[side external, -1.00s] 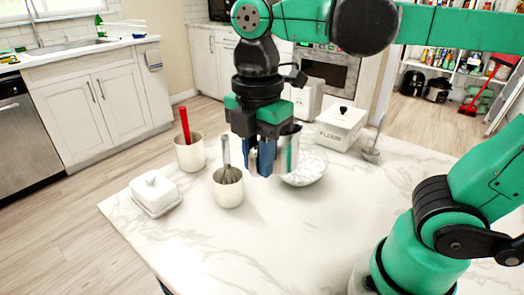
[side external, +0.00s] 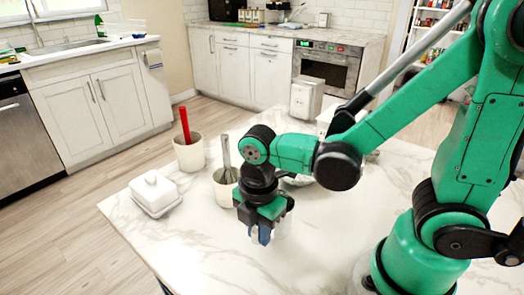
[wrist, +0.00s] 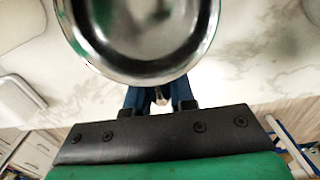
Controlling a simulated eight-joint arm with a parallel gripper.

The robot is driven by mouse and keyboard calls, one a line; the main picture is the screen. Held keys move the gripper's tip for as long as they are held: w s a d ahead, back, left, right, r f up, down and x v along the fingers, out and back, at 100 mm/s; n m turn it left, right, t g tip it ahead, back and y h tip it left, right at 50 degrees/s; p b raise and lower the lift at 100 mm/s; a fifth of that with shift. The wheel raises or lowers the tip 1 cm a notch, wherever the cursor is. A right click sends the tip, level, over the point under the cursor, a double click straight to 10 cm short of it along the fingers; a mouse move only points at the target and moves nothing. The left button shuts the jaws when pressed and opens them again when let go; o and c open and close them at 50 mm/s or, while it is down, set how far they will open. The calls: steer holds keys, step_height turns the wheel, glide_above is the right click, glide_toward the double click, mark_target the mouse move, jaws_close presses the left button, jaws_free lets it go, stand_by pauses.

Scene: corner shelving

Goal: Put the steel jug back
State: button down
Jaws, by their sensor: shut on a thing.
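The steel jug (wrist: 140,35) fills the top of the wrist view, seen from above into its round open mouth, and it looks empty. My gripper (side external: 264,235) points down over the front part of the marble table (side external: 200,255). Its blue fingers, also in the wrist view (wrist: 160,98), are shut on the jug at the near side of its rim, seemingly on the handle. In the side view the jug is almost wholly hidden behind my gripper. I cannot tell whether its base touches the table.
A white butter dish (side external: 154,193) stands at the left of the table. A crock with a red utensil (side external: 188,152) and a crock with a whisk (side external: 225,190) stand behind my gripper. A white canister (side external: 306,98) stands farther back. The front left tabletop is clear.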

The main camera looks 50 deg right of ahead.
steer(key=shift+f, duration=1.55)
steer(key=shift+f, duration=0.15)
steer(key=c, duration=0.7)
jaws_free()
steer(key=shift+c, duration=0.2)
